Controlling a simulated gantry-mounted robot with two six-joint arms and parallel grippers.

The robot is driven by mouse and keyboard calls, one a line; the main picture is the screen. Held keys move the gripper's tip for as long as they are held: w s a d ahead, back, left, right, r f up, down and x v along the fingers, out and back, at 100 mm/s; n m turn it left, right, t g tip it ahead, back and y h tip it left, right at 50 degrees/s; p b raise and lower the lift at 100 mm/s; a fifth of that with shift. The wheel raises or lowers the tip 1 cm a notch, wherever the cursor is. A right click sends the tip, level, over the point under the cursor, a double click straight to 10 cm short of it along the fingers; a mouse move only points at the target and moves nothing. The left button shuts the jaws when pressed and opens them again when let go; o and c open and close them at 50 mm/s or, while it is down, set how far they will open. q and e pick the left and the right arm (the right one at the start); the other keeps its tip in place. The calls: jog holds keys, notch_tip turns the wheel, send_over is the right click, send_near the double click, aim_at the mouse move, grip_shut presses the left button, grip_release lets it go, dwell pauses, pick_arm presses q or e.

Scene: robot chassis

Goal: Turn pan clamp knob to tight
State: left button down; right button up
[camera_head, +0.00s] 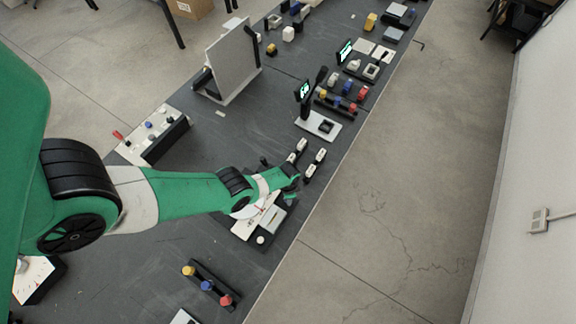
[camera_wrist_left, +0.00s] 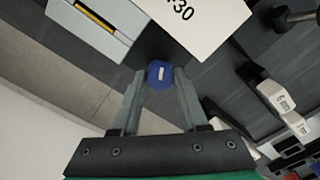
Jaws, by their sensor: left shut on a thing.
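A round blue knob (camera_wrist_left: 158,76) with a short white mark is in the left wrist view. The mark stands nearly upright in that picture. My left gripper (camera_wrist_left: 159,88) is shut on the knob, with one grey finger on each side. In the head view my left gripper (camera_head: 293,180) is at the far end of the device, near the table's right edge. The knob cannot be made out there. The device (camera_head: 268,222) is partly hidden under my left wrist. My right gripper is in neither view.
A white card marked "30" (camera_wrist_left: 205,22) and a pale box with a yellow-black strip (camera_wrist_left: 105,22) are close to the knob. White labelled blocks (camera_head: 312,165) stand just beyond the gripper. A rack with yellow, blue and red knobs (camera_head: 207,285) is nearer.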

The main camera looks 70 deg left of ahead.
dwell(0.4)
pick_arm(q)
jog(key=shift+c, duration=2.1)
grip_release()
notch_tip(320, 180, up, 12)
jog(key=p, duration=1.1)
jog(key=shift+f+p, duration=0.2)
jog(key=shift+p, duration=0.15)
